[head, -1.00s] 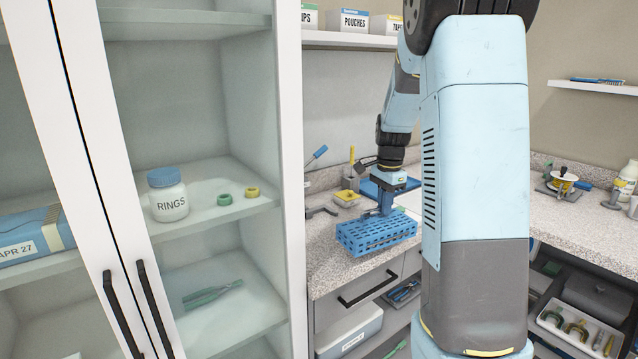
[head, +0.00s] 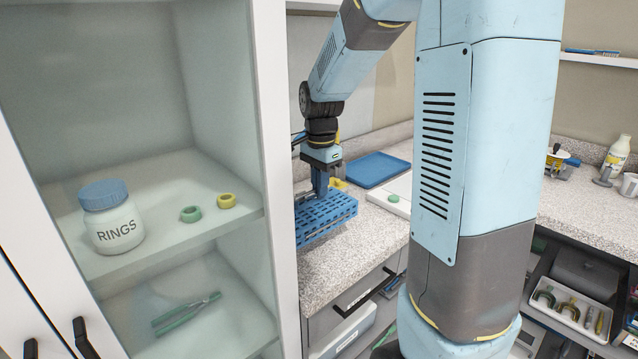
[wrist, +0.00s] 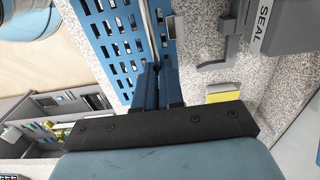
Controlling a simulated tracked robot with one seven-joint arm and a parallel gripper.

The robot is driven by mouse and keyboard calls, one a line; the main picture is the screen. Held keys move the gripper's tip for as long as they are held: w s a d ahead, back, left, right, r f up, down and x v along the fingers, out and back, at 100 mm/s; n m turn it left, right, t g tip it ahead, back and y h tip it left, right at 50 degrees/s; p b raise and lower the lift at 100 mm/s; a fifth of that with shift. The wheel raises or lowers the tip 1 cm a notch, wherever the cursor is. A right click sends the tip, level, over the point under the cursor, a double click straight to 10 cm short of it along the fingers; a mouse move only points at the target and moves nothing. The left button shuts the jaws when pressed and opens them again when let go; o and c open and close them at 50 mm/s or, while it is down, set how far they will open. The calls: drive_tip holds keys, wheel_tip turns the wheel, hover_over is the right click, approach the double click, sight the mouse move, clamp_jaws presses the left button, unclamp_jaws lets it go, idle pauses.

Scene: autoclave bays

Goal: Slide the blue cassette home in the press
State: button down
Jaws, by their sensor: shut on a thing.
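The blue cassette (head: 326,215) is a flat, perforated box at the counter's left end in the head view, its left end hidden by the cabinet edge. My gripper (head: 319,190) points down and is shut on it; I cannot tell whether its underside touches the counter. In the wrist view, my gripper's fingers (wrist: 158,88) close on a rib of the cassette (wrist: 112,45). A grey device labelled SEAL (wrist: 283,28), possibly the press, stands to the right, apart from the cassette. The head view does not show it.
A glass-fronted cabinet with a RINGS jar (head: 113,217) stands close on the left. A blue tray (head: 376,169) and a white board with a green ring (head: 393,198) lie behind the cassette. A yellow block (wrist: 223,92) lies near the grey device. Counter in front is clear.

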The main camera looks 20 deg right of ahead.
sight(321, 202)
drive_tip(key=shift+d, duration=0.1)
drive_tip(key=shift+f, duration=2.8)
drive_tip(key=c, duration=1.2)
unclamp_jaws()
drive_tip(key=shift+o, duration=0.2)
drive_tip(key=shift+r, duration=0.1)
